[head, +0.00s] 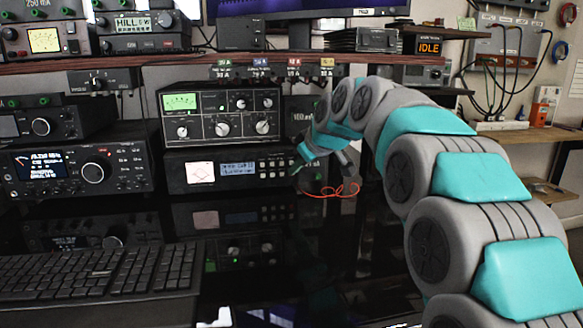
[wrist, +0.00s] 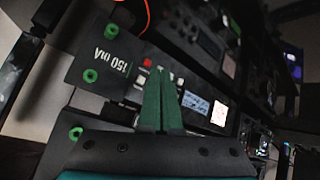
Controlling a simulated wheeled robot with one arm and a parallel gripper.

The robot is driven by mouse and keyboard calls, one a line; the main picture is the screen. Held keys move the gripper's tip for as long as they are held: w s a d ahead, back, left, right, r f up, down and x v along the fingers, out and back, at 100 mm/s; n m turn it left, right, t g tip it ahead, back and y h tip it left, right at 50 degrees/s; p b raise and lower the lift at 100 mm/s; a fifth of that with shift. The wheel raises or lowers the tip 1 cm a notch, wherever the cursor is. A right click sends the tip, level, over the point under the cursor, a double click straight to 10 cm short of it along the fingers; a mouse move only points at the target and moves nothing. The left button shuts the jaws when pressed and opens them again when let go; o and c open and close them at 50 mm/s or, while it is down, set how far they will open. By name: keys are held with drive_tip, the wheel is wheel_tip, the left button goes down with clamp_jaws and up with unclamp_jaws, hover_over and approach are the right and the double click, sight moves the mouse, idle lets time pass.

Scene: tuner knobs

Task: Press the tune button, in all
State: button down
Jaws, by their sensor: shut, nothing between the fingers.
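The lower unit (head: 222,187) is a black box with a white square screen, a lit blue display (head: 238,169) and rows of small buttons (head: 272,168) at its right. Which button is the tune button cannot be read. My gripper (head: 294,171) is at the right end of this unit's front. In the wrist view its green fingers (wrist: 162,72) are together and empty. Their tips lie over the button area, close to a red button (wrist: 147,63) and pale buttons (wrist: 140,76). Contact cannot be told. The fingers hide part of the panel.
A larger tuner with knobs and a green meter (head: 180,101) sits on top of the lower unit. A red cable (head: 338,190) lies just right of my gripper. A radio (head: 84,172) stands left, with a keyboard (head: 95,270) in front.

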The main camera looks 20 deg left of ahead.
drive_tip(key=shift+s+d+b, duration=0.4)
drive_tip(key=shift+s+d, duration=0.05)
drive_tip(key=shift+s, duration=0.3)
drive_tip(key=shift+s+d+b, duration=0.35)
drive_tip(key=shift+s+d, duration=0.1)
drive_tip(key=shift+s, duration=0.25)
